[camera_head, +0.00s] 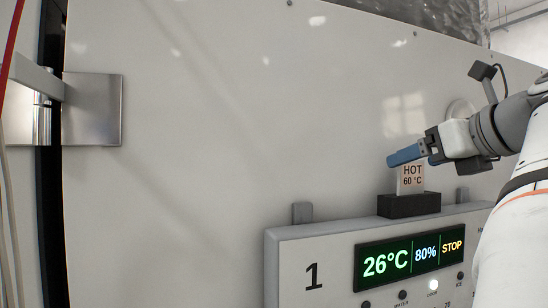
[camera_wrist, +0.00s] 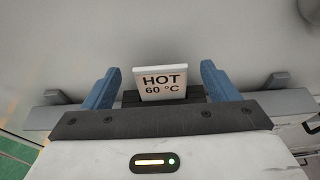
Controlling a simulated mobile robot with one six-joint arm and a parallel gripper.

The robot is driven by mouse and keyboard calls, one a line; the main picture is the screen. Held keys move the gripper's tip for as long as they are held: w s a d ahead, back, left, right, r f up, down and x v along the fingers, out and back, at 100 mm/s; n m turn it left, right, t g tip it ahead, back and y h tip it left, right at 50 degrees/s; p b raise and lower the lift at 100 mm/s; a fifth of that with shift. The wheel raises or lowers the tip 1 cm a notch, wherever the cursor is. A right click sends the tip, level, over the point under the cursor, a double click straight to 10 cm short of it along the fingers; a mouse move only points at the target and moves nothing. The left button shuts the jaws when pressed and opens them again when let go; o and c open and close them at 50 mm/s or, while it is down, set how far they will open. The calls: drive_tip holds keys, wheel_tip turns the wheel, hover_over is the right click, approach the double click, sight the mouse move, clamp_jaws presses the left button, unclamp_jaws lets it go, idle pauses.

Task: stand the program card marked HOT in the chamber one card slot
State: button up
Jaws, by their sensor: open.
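The program card marked HOT 60 °C (camera_head: 410,179) stands upright in the dark card slot block (camera_head: 408,205) on top of the control panel marked 1. The card also shows in the wrist view (camera_wrist: 161,83), with the dark block (camera_wrist: 131,97) behind and below it. My gripper (camera_head: 405,155) is at the card's upper part in the head view. In the wrist view its blue fingers (camera_wrist: 158,88) are spread, one on each side of the card, with a gap on both sides. The card's lower edge is hidden inside the block.
The control panel (camera_head: 330,245) juts from the white chamber wall (camera_head: 240,110), with a display reading 26°C, 80% and STOP. Grey posts (camera_head: 302,212) rise from the panel top on both sides of the block. A metal hinge (camera_head: 92,110) is at the far left.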

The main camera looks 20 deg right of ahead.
drive_tip(key=v, duration=0.7)
drive_tip(key=shift+s+b, duration=0.35)
drive_tip(key=shift+s, duration=0.05)
drive_tip(key=shift+r, duration=0.1)
idle(0.3)
